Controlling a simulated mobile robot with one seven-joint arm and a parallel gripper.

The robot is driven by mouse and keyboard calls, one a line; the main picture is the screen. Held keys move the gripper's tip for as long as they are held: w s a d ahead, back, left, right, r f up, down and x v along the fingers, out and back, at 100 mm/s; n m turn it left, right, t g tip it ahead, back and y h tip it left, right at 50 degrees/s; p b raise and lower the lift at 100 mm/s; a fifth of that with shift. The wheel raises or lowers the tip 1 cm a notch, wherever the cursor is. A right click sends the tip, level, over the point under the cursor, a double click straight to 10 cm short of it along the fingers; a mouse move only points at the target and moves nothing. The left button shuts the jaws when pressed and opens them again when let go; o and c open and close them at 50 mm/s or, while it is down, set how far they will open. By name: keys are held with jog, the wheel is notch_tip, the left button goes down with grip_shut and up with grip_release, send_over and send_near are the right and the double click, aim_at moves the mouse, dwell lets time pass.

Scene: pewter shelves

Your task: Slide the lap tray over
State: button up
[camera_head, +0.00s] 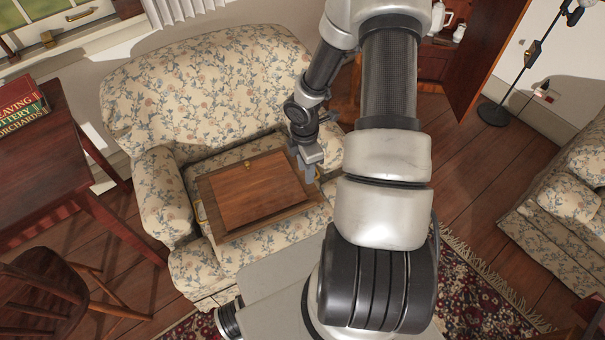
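The lap tray (256,193) is a flat brown wooden board with a raised, slightly smaller top and small brass-coloured fittings. It lies across the seat of a floral armchair (205,84), between the armrests. My gripper (309,174) points down at the tray's right edge, by the right armrest. Its fingers are small here, and I cannot tell whether they are open or touching the tray. My arm covers part of the chair's right side.
A wooden table (45,165) with stacked books (20,105) stands at the left, above a wooden chair (45,290). A floral sofa (560,220) and a black lamp stand (495,112) are at the right. Wooden floor (465,180) lies open between armchair and sofa.

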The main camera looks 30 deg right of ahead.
aim_at(304, 207)
jog(key=shift+s+a+f+n, duration=0.1)
jog(key=shift+a+f+n, duration=0.1)
jog(key=shift+f, duration=0.3)
jog(key=shift+s+a+f+n, duration=0.1)
jog(key=shift+a+f, duration=0.05)
jog(key=shift+f, duration=0.35)
notch_tip(304, 207, down, 17)
jog(key=b, duration=0.5)
jog(key=shift+f, duration=0.2)
jog(key=shift+b, duration=0.3)
